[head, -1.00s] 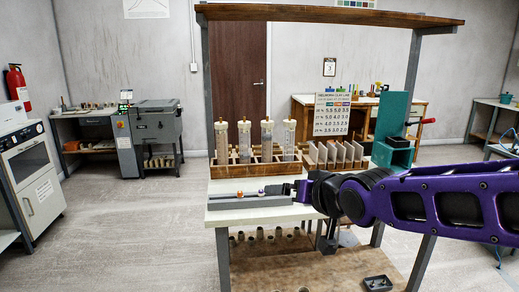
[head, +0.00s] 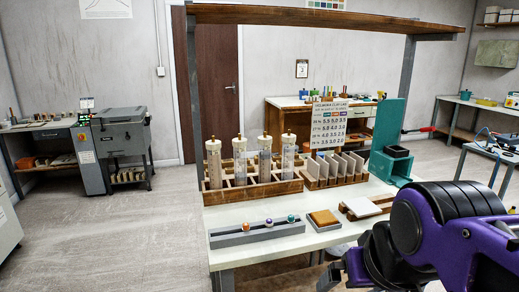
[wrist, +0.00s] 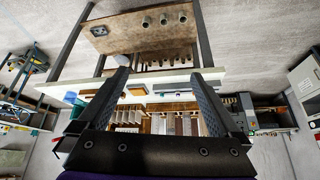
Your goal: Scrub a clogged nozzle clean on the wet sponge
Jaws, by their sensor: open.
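Three nozzles with orange, purple and teal balls or tips sit in a row in a long grey tray (head: 225,240) at the front of the bench: the orange one (head: 246,226), the purple one (head: 269,222) and the teal one (head: 291,218). Which is clogged I cannot tell. My gripper is low in front of the bench at right, largely hidden in the head view. In the wrist view, my gripper (wrist: 158,77) is open and empty, its fingers apart in front of the bench.
A wooden rack (head: 253,192) with several clear cylinders stands behind the tray. A rack of upright slabs (head: 335,170) and a teal stand (head: 390,130) are to its right. A white tile (head: 362,206) lies right of the sponge. A wooden shelf (head: 310,17) spans overhead.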

